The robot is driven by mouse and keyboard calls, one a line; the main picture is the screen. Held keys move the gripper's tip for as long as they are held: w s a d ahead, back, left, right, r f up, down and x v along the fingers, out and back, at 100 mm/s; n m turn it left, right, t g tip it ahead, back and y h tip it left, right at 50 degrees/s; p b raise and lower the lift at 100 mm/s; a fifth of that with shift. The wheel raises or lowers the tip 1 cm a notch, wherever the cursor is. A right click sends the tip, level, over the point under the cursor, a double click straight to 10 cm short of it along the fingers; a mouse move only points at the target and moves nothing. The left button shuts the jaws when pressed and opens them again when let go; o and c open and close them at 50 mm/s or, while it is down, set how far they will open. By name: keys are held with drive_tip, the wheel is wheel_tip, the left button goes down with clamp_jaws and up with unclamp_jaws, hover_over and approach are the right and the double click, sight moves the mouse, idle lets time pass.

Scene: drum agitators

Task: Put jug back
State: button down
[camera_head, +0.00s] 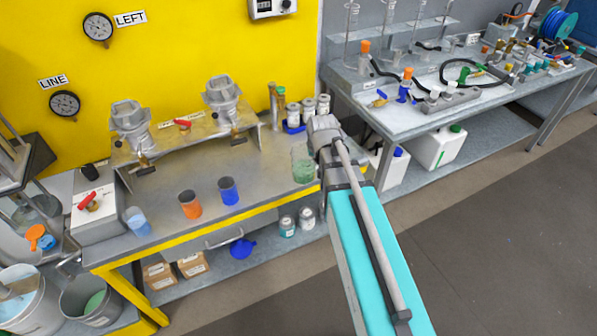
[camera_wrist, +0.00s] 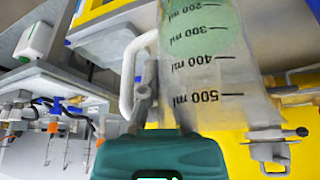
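The jug (camera_head: 303,165) is clear, with green liquid low in it, and shows over the right part of the steel bench. In the wrist view the jug (camera_wrist: 205,65) fills the upper middle, upside down in the picture, with black ml marks and a pale handle (camera_wrist: 128,85) on its left. My gripper (camera_head: 326,160) is at the jug's right side. In the wrist view its grey fingers (camera_wrist: 146,85) are at the handle and look shut on it. The contact is partly hidden. I cannot tell whether the jug's base touches the bench.
An orange cup (camera_head: 190,205) and a blue cup (camera_head: 229,191) stand on the bench (camera_head: 265,170) left of the jug. Several bottles (camera_head: 308,109) stand behind it. Two steel agitator heads (camera_head: 222,95) rise at the back. A second bench (camera_head: 440,120) with hoses and fittings is at right.

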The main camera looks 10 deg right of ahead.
drive_tip(key=w+f+b, duration=0.9)
drive_tip(key=w, duration=0.4)
drive_tip(key=shift+w+a+f, duration=0.1)
drive_tip(key=shift+w, duration=0.05)
idle(0.4)
drive_tip(key=shift+s+b+x, duration=0.2)
drive_tip(key=shift+b+x, duration=0.75)
drive_tip(key=shift+b, duration=0.05)
drive_tip(key=shift+s+b+x, duration=0.15)
drive_tip(key=shift+b+x, duration=0.8)
drive_tip(key=shift+b, duration=0.05)
drive_tip(key=shift+f, duration=0.35)
drive_tip(key=c, duration=0.8)
unclamp_jaws()
drive_tip(key=shift+r, duration=0.1)
